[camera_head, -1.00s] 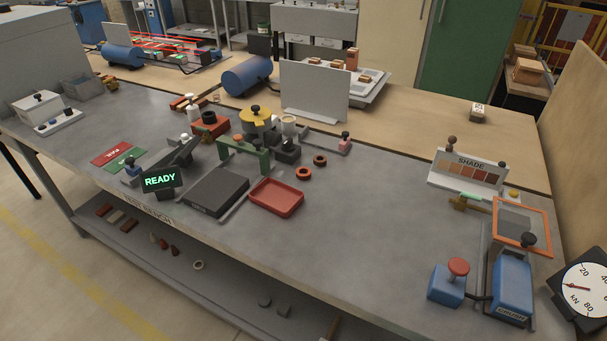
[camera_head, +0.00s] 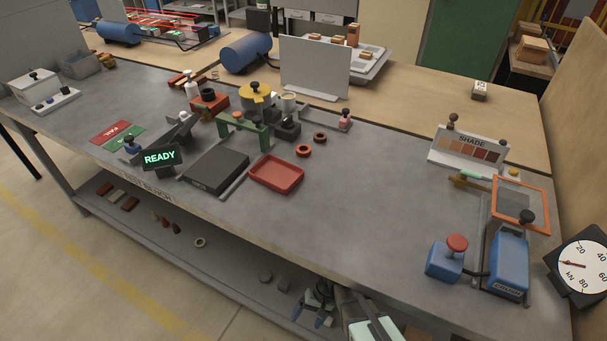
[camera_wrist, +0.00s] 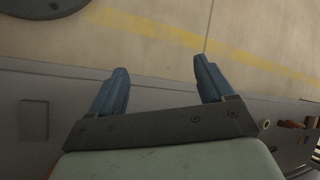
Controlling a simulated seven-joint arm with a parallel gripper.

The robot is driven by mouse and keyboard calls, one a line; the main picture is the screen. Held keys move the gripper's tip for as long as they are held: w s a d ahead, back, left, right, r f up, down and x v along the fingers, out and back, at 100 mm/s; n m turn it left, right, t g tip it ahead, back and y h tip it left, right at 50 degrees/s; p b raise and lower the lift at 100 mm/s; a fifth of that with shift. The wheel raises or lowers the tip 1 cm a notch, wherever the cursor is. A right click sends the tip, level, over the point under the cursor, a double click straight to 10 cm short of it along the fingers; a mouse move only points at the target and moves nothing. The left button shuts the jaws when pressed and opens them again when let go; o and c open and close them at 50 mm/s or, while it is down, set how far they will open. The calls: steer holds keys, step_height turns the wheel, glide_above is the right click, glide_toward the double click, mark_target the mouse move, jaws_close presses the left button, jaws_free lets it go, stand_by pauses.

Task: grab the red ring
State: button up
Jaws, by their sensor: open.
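A red-orange ring (camera_head: 304,151) lies flat on the grey bench, right of the black slab and behind the red tray. A darker, brownish-red ring (camera_head: 320,137) lies just behind it to the right. Both are apart from other things. My gripper (camera_head: 310,317) shows at the bottom of the head view, below the bench's front edge and far from the rings. In the wrist view my gripper (camera_wrist: 162,72) has its two blue fingers wide apart with nothing between them.
The red tray (camera_head: 276,187) and black slab (camera_head: 215,170) stand near the front edge. A green bridge-shaped stand (camera_head: 243,133) is left of the rings. A blue press (camera_head: 508,262) and red-knobbed box (camera_head: 445,260) stand at right. The bench (camera_head: 370,195) right of the tray is clear.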

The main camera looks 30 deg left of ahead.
steer(key=s+a+r+n+g, duration=0.1)
steer(key=s+a+r+n, duration=0.2)
steer(key=a, duration=0.8)
steer(key=s+a+r+g, duration=0.1)
steer(key=s+a+r, duration=0.3)
steer(key=a, duration=0.6)
steer(key=s+a+r+n+g, duration=0.15)
steer(key=s+a+r, duration=0.25)
steer(key=s+a, duration=0.4)
steer(key=s+a+r+n, duration=0.2)
steer(key=s+a+r, duration=0.3)
steer(key=s+a, duration=0.35)
steer(key=s+a+r+n, duration=0.2)
steer(key=a+r, duration=0.4)
steer(key=r, duration=0.5)
steer(key=w+a+r+n+t+y, duration=0.1)
steer(key=w+r+t+y, duration=0.15)
steer(key=w+r, duration=1.4)
step_height(320, 180, up, 13)
steer(key=t+h, duration=0.5)
steer(key=t, duration=0.2)
glide_above(304, 145)
steer(key=s, duration=0.2)
steer(key=shift+m, duration=0.35)
steer(key=f, duration=0.7)
steer(key=shift+d, duration=0.4)
steer(key=shift+w+f, duration=0.15)
steer(key=shift+f, duration=2.9)
